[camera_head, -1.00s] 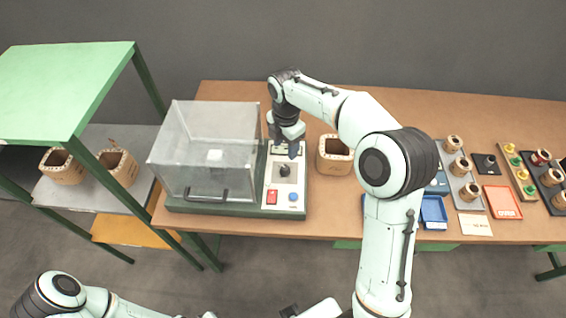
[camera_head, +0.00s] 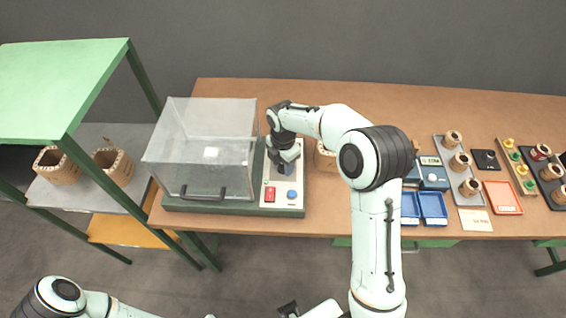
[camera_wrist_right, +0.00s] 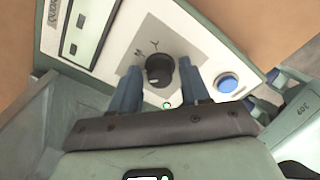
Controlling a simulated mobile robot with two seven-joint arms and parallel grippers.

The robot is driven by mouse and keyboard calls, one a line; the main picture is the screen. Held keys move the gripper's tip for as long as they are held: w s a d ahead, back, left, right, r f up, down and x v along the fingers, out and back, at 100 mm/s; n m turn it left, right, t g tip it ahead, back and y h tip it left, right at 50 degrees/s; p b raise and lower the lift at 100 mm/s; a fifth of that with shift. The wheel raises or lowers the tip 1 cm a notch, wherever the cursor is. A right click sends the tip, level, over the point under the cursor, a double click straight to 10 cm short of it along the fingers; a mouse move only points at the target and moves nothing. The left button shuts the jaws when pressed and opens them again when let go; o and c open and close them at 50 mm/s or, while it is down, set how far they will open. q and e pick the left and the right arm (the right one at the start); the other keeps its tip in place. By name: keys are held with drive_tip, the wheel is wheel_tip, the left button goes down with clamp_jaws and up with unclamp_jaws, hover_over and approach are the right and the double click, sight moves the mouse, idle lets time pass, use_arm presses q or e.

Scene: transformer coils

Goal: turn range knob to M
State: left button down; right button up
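The range knob (camera_wrist_right: 159,70) is a black round knob on a grey square plate, with letters beside it; one looks like M. My right gripper (camera_wrist_right: 159,66) is open in the right wrist view, with one blue-grey finger on each side of the knob and small gaps visible. It also shows above the panel in the head view (camera_head: 285,169).
A clear box with a handle (camera_head: 203,150) stands left of the panel. A red switch (camera_head: 270,194) and blue button (camera_head: 292,194) lie near the knob. A wooden coil part (camera_head: 324,160) stands close on the right, partly behind my arm. Trays and coils fill the table's right.

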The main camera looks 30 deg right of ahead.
clamp_jaws()
drive_tip(key=m, duration=0.3)
drive_tip(key=shift+m, duration=0.4)
drive_tip(key=m, duration=0.4)
drive_tip(key=shift+m+p, duration=0.3)
drive_tip(key=shift+m, duration=0.1)
drive_tip(key=shift+o, duration=1.5)
unclamp_jaws()
